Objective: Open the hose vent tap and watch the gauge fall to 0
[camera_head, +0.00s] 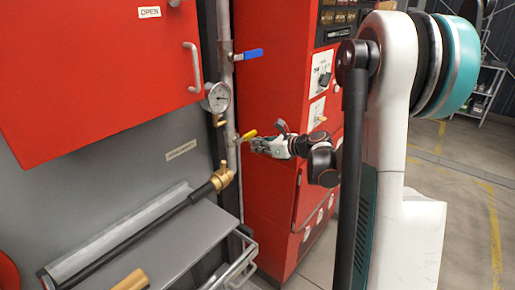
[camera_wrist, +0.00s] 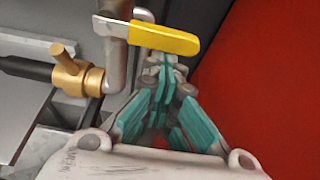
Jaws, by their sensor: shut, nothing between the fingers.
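The yellow tap lever (camera_head: 247,135) sits on the vertical grey pipe (camera_head: 228,120), below the gauge. In the wrist view the yellow lever (camera_wrist: 165,38) points to the right and lies just beyond my fingertips. My gripper (camera_head: 256,146) is shut and empty, right beside the lever; in the wrist view its teal fingers (camera_wrist: 163,80) are together. I cannot tell whether the fingertips touch the lever. The round gauge (camera_head: 217,97) has a white dial; its needle is too small to read.
A blue lever (camera_head: 247,54) is higher on the pipe. A brass coupling (camera_head: 221,178) with a black hose (camera_head: 150,232) is below left; it also shows in the wrist view (camera_wrist: 75,72). A red cabinet (camera_head: 268,90) stands close behind my gripper. Open floor (camera_head: 460,205) lies right.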

